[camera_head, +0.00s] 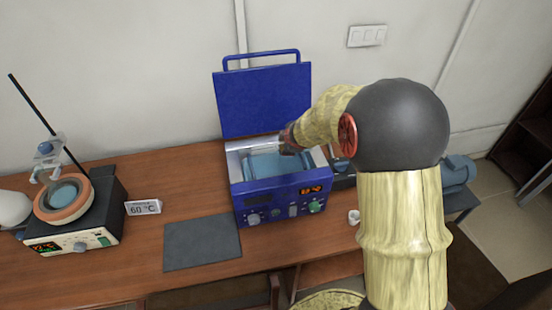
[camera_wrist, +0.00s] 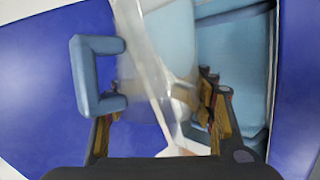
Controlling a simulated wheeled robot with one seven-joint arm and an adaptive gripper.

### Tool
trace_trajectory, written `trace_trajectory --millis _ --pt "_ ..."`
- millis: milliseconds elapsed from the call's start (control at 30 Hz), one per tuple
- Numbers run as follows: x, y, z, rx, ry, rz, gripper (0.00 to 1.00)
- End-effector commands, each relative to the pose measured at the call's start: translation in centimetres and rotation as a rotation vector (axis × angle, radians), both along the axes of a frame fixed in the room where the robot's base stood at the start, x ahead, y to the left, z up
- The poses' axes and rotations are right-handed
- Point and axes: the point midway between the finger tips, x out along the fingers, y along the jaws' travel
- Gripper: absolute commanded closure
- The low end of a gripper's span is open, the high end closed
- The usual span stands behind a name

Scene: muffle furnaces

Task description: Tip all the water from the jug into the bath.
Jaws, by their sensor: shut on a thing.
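The bath (camera_head: 258,196) is a dark blue box with its lid raised and a pale blue basin inside. Its basin (camera_wrist: 232,55) also shows at the right of the wrist view. The jug (camera_wrist: 140,45) is clear, with a light blue handle (camera_wrist: 80,75). It lies tilted across the wrist view, beside the basin. My gripper (camera_wrist: 160,95) is shut on the jug, with a finger on each side of it. In the head view my gripper (camera_head: 291,137) is over the bath's back right part, and my arm hides most of the jug. I cannot tell how much water it holds.
The raised lid (camera_head: 262,98) stands behind the bath. A grey mat (camera_head: 202,242) lies left of it, with a 60 °C sign (camera_head: 143,207) and a hotplate (camera_head: 75,238) with a rod stand farther left. A small white object (camera_head: 353,217) is right of the bath.

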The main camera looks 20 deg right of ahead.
Motion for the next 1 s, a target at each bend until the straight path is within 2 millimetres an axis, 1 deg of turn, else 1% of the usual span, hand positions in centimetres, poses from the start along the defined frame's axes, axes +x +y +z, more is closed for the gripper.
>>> trace_trajectory --millis 1000 --pt "0.08 0.22 -0.47 -0.054 0.01 0.001 1.0"
